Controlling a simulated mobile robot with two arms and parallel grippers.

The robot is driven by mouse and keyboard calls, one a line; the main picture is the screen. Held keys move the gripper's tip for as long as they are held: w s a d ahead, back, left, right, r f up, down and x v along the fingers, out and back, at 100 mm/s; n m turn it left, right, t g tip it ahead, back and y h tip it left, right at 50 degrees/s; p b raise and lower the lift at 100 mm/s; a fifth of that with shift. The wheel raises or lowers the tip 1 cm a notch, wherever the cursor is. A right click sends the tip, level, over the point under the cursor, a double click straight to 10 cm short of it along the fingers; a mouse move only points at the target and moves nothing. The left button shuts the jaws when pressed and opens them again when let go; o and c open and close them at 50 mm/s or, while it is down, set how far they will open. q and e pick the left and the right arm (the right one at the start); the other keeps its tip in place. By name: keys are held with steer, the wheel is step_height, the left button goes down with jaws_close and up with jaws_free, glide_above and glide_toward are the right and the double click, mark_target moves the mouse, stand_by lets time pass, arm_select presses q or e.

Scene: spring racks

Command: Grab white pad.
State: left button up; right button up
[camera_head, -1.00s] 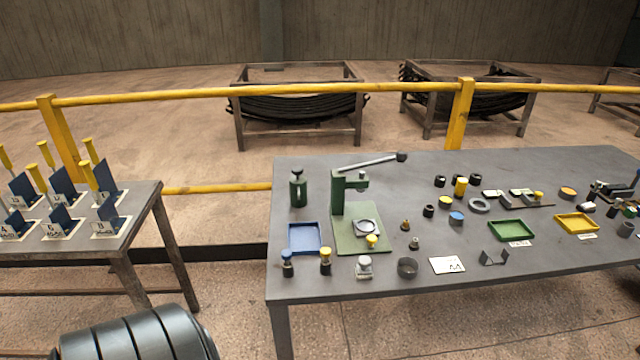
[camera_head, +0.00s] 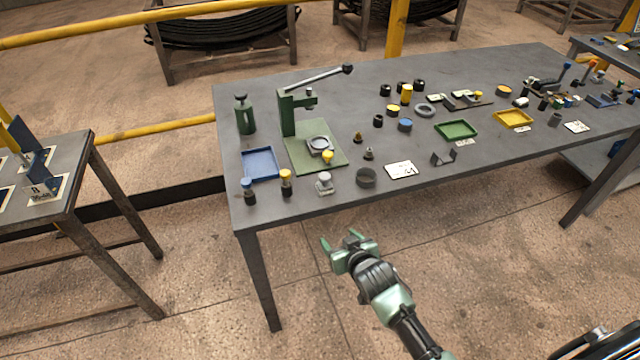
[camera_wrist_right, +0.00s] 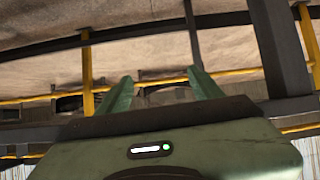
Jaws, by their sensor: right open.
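A small pale grey-white piece with a rounded top (camera_head: 324,183) stands upright near the front edge of the grey table (camera_head: 300,205). A flat white card with dark marks (camera_head: 400,170) lies farther right; I cannot tell which of the two is the white pad. My right gripper (camera_head: 338,241) is open and empty, in front of the table edge, apart from both. Its two green fingers also show spread in the right wrist view (camera_wrist_right: 163,88), with nothing between them. My left gripper is not in view.
A yellow-topped piece (camera_head: 286,183), a blue-topped piece (camera_head: 248,192) and a dark ring-like cup (camera_head: 366,178) stand close by. A blue tray (camera_head: 260,164) and green lever press (camera_head: 289,115) are behind. A second table (camera_head: 70,165) is at left. The floor in front is clear.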

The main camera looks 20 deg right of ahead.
steer(key=t, duration=0.2)
glide_toward(326, 185)
steer(key=shift+w+f, duration=0.35)
steer(key=shift+f, duration=0.25)
steer(key=shift+w+f, duration=0.3)
steer(key=shift+f, duration=0.3)
steer(key=shift+w, duration=0.85)
steer(key=x, duration=0.4)
steer(key=shift+w+a+r+p, duration=0.15)
steer(key=shift+w+r+p, duration=0.15)
steer(key=shift+w, duration=0.2)
steer(key=shift+w+f, duration=0.3)
steer(key=shift+w, duration=0.15)
jaws_close()
steer(key=shift+r, duration=0.1)
